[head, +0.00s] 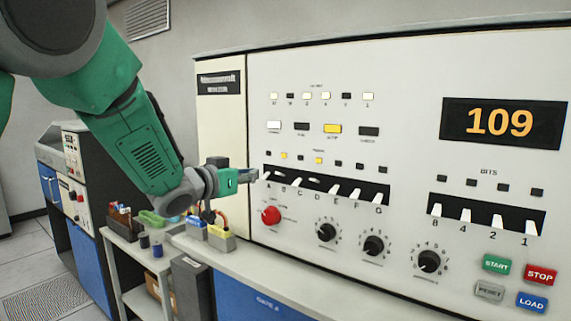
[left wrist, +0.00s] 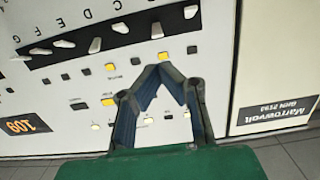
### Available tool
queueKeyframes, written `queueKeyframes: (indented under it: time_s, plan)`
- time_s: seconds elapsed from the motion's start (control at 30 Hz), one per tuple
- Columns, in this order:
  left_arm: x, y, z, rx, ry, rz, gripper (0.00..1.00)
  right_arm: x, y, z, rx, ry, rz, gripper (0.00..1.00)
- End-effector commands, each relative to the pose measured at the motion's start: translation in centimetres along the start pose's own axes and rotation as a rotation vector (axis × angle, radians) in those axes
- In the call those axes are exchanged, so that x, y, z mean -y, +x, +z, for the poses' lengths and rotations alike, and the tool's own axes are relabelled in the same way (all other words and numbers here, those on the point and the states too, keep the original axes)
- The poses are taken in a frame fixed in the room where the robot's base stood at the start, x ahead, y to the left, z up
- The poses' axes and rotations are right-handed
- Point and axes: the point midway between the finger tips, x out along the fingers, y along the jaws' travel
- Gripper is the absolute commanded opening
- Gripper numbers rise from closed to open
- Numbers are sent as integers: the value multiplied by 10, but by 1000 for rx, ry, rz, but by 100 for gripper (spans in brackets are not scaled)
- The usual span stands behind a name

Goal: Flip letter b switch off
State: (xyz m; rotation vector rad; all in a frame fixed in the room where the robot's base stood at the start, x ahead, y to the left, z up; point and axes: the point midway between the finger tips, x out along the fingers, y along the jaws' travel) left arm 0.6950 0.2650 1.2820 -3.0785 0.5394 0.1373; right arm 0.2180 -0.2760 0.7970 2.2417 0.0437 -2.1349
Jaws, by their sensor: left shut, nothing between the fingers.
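The panel's letter switches A to G are white levers in a black slot (head: 325,186). In the left wrist view, which is upside down, the letter B lever (left wrist: 156,30) appears tilted up, unlike the A lever (left wrist: 190,12) beside it. In the head view the B lever is small and its tilt is hard to read. My left gripper (head: 256,174) is at the slot's left end, close to the panel. In the left wrist view its fingertips (left wrist: 165,70) meet, empty, just above the B lever. I cannot tell contact. My right gripper is out of view.
A red knob (head: 271,215) and black dials (head: 374,246) sit below the slot. Another switch row (head: 485,216) and START, STOP, RESET and LOAD buttons are at right. The display (head: 503,121) reads 109. A ledge holds a yellow container (head: 221,240) below my gripper.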

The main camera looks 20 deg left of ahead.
Motion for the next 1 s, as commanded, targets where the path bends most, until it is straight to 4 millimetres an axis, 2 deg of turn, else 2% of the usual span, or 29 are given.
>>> queueKeyframes:
  time_s: [0.07, 0.33, 0.47, 0.57, 0.8, 1.0]
  plan:
    - [1, 0, -5, -7, 2, 2, 0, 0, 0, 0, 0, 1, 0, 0]
    - [8, -2, -2, -8, -5, 2, 0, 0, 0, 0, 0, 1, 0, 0]
    - [10, 4, -1, -7, -5, 2, 0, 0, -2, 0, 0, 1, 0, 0]
    - [9, 17, -1, -6, -4, 3, 0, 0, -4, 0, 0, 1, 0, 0]
    - [6, 63, -3, -6, -2, 4, 0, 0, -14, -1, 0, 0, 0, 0]
    - [6, 89, -3, -7, -2, 2, 0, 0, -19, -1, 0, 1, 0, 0]
